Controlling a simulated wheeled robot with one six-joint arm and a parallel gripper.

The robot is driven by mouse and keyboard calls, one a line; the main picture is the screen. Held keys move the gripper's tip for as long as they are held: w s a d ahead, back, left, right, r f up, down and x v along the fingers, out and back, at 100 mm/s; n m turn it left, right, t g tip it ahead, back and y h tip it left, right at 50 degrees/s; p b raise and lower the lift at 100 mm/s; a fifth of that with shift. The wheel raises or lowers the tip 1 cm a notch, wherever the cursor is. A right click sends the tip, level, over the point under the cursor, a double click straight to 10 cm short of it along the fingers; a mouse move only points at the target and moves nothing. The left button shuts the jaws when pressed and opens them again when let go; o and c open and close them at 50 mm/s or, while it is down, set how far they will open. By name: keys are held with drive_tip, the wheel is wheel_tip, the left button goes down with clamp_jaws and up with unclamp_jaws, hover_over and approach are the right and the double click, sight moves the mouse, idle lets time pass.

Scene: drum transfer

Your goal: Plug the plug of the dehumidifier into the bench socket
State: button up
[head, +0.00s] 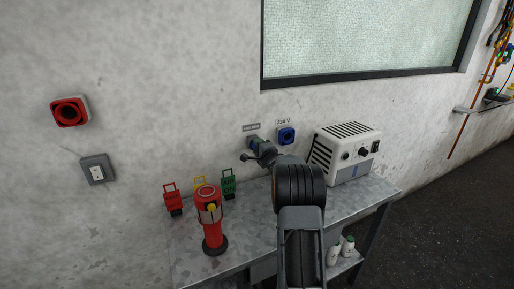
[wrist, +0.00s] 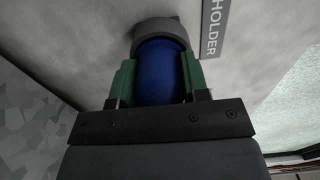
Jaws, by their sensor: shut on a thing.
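The blue plug (wrist: 160,72) sits with its far end at the round grey holder (wrist: 158,30) on the wall, beside a "HOLDER" label. My gripper (wrist: 160,84) is shut on the plug, with a green finger pad on each side of it. In the head view my gripper (head: 259,150) is at the holder, and the arm hides most of the plug. The blue bench socket (head: 286,136) is on the wall just right of the holder, under a "230 V" label, and looks empty. The white dehumidifier (head: 344,154) stands on the bench at the right.
The metal bench (head: 240,245) runs along the wall. A red lamp-like device (head: 211,222) and red, yellow and green tags (head: 228,184) stand on its left. A red wall socket (head: 70,111) and a grey switch box (head: 97,169) are further left. White bottles (head: 341,250) stand below.

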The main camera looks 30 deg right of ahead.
drive_tip(key=shift+s, duration=0.15)
drive_tip(key=shift+s+a, duration=0.2)
drive_tip(key=shift+s, duration=1.2)
drive_tip(key=shift+s+a, duration=0.2)
drive_tip(key=shift+s, duration=1.2)
drive_tip(key=shift+w+p, duration=0.2)
drive_tip(key=shift+p, duration=0.2)
drive_tip(key=shift+s+a+p, duration=0.2)
drive_tip(key=shift+s, duration=1.05)
drive_tip(key=shift+s+a+p, duration=0.15)
drive_tip(key=shift+s, duration=1.1)
